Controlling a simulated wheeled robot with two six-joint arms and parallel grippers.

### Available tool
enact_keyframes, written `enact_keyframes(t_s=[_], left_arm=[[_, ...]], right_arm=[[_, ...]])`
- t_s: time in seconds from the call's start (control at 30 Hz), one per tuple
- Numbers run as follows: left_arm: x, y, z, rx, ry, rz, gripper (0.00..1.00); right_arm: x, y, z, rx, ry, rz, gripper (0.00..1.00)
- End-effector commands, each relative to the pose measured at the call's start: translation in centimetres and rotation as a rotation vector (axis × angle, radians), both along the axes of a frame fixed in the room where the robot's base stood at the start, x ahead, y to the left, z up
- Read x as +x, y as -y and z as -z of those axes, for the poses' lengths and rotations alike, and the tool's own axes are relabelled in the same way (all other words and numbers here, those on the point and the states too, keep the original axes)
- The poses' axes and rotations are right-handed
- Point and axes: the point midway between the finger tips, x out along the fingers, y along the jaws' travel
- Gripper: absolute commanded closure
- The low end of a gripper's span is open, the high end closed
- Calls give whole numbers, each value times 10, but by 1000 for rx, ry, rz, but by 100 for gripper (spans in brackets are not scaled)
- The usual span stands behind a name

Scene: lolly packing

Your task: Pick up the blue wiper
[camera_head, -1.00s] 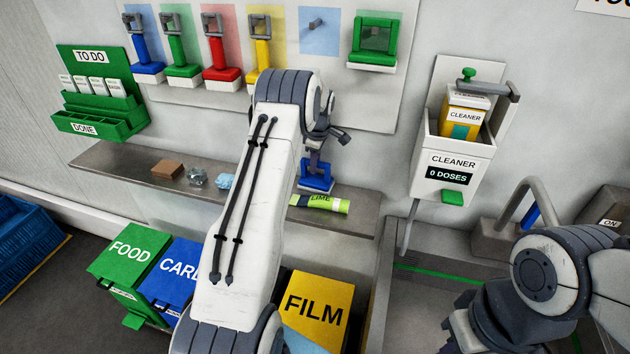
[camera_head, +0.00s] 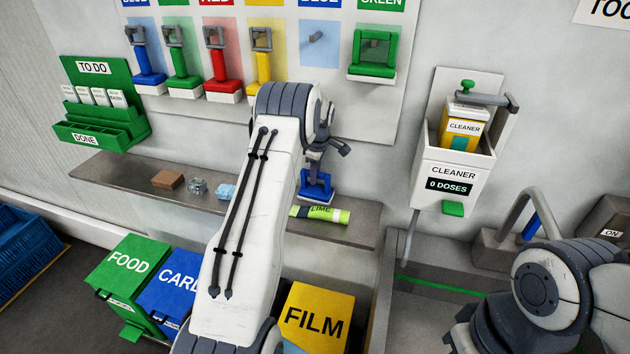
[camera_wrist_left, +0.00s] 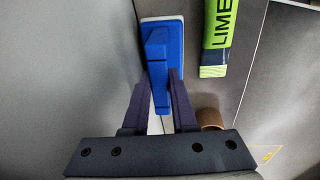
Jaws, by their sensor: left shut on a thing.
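The blue wiper (camera_head: 316,187) is a blue tool with a pale base edge. My left gripper (camera_head: 322,158) is shut on it and holds it by the wall, above the shelf's right part. In the left wrist view the wiper (camera_wrist_left: 158,62) stands between the two dark fingers (camera_wrist_left: 157,100), which close on its blue handle. In the head view my left forearm hides part of the shelf and wall. Of my right arm only links show at the lower right; its gripper is out of view.
A lime tube (camera_head: 320,214) lies on the shelf (camera_head: 120,175) close to the wiper. A brown block (camera_head: 167,180) lies farther left. Coloured tools hang on the wall board (camera_head: 340,110), beside an empty peg (camera_head: 316,37). A cleaner dispenser (camera_head: 455,170) stands to the right.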

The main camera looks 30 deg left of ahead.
Motion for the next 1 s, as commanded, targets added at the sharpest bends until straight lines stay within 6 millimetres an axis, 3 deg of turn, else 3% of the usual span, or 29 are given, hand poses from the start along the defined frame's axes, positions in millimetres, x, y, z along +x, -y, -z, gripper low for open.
enact_keyframes(t_s=[0.2, 0.6, 0.83, 1.0], left_arm=[[-3, 1, -4, 2, 5, 0, 100], [-2, 0, -71, 3, 10, 0, 100], [-35, 9, -67, 2, 4, -1, 100], [-77, 20, -65, 2, 5, -1, 100]], right_arm=[[0, 0, 17, 0, 0, 2, 100], [0, 0, 44, 0, -1, 7, 100], [0, 0, 65, 0, -1, 9, 100], [0, 0, 91, 0, -1, 7, 100]])
